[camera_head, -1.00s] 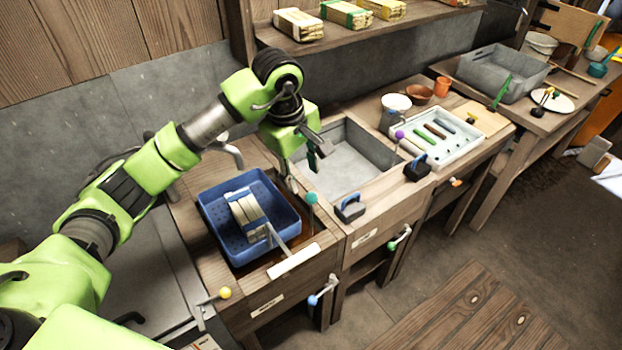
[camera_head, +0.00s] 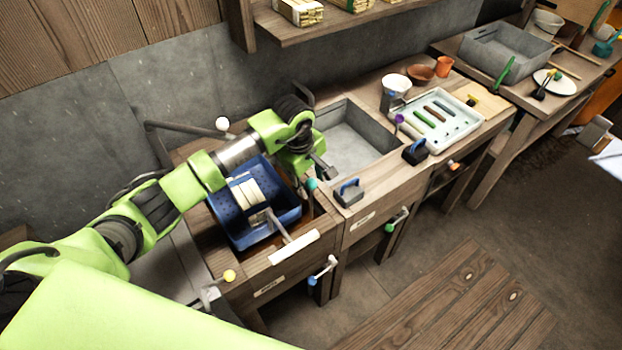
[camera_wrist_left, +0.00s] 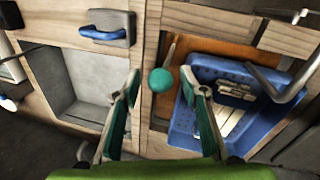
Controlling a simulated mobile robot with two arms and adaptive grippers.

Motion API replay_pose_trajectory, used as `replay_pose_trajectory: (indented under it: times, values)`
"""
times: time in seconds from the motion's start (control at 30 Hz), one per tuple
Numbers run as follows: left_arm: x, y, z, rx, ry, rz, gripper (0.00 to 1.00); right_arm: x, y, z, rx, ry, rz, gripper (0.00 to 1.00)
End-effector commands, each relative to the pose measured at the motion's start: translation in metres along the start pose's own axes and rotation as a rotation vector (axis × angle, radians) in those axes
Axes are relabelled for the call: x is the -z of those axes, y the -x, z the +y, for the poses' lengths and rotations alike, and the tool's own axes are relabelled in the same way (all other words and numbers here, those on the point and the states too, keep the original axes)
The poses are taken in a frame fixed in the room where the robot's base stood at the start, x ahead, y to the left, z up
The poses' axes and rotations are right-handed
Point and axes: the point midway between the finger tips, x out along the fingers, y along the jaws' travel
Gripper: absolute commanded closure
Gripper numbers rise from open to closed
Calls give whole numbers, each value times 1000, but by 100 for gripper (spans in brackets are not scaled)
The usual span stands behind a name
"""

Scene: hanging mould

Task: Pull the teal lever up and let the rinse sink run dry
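The teal ball knob of the lever (camera_head: 311,184) stands at the front of the counter, between the blue basket and the grey basin. In the left wrist view the knob (camera_wrist_left: 160,81) shows between the fingertips of my open left gripper (camera_wrist_left: 161,92). I cannot tell whether they touch it. In the head view my left gripper (camera_head: 319,176) is just above and beside the knob, partly hiding the lever. The grey basin (camera_head: 350,148) lies to the right; its pale floor shows. Brownish liquid or floor (camera_wrist_left: 168,60) shows around the basket. My right gripper is not in view.
The blue basket (camera_head: 232,222) holds pale blocks close to my left gripper. A blue-handled block (camera_head: 347,192) sits on the front ledge right of the knob. A shelf hangs over the back.

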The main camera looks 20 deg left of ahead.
Motion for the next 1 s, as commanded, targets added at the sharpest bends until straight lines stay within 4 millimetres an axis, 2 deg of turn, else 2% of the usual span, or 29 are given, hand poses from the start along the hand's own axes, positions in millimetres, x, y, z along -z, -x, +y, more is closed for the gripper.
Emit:
replay_pose_trajectory:
  times: [0.13,0.37,0.4,0.53,0.57,0.73,1.0]
  values:
    - [0,-7,0,0,0,0,61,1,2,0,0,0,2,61]
    - [0,-8,0,-1,0,0,61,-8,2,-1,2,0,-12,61]
    - [0,-8,0,-1,0,0,63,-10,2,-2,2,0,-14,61]
    - [0,-8,0,-1,0,0,97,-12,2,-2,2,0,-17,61]
    - [0,-8,0,-1,0,0,100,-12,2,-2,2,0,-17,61]
    - [1,-4,2,-3,-1,1,100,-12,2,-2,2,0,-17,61]
    - [2,33,9,-4,-1,3,100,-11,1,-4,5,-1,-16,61]
